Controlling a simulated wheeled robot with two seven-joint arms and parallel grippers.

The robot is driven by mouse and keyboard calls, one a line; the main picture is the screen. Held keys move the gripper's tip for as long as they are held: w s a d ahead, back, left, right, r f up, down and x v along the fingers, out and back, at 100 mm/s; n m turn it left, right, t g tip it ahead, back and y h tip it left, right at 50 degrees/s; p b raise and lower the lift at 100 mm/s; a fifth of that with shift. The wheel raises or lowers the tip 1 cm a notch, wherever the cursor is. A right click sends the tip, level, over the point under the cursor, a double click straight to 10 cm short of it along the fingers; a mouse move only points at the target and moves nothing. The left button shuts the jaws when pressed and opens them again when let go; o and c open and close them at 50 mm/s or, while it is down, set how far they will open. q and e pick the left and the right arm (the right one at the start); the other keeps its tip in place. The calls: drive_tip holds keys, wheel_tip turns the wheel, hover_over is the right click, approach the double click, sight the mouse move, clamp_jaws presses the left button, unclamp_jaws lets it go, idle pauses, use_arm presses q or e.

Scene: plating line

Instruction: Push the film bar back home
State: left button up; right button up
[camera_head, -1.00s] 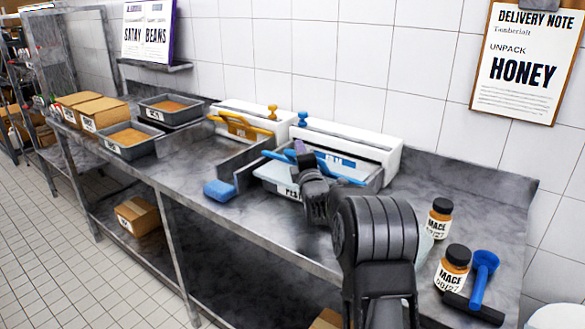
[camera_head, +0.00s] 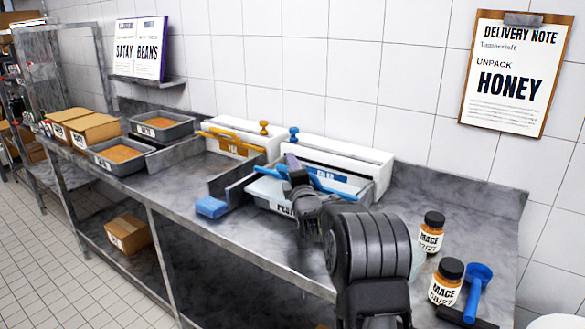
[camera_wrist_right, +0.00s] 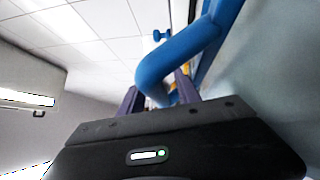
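The blue film bar (camera_head: 324,184) lies across a film-covered pan (camera_head: 281,209) on the steel bench, in front of a white dispenser housing (camera_head: 340,162). My right gripper (camera_head: 291,162) is at the left part of this bar in the head view. In the right wrist view, the gripper (camera_wrist_right: 158,96) has a finger on each side of the bar's bent blue handle (camera_wrist_right: 170,66), and the handle fills the gap between them. My forearm hides part of the pan's front. My left gripper is in neither view.
A second station with an orange bar (camera_head: 228,138) stands to the left. A blue block (camera_head: 211,207) lies near the front edge. Two mace jars (camera_head: 446,283) and a blue-handled tool (camera_head: 477,290) stand at the right. Filled pans (camera_head: 119,154) and boxes are farther left.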

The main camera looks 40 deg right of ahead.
drive_tip(key=b+v, duration=0.1)
drive_tip(key=v, duration=0.6)
drive_tip(key=shift+s, duration=0.25)
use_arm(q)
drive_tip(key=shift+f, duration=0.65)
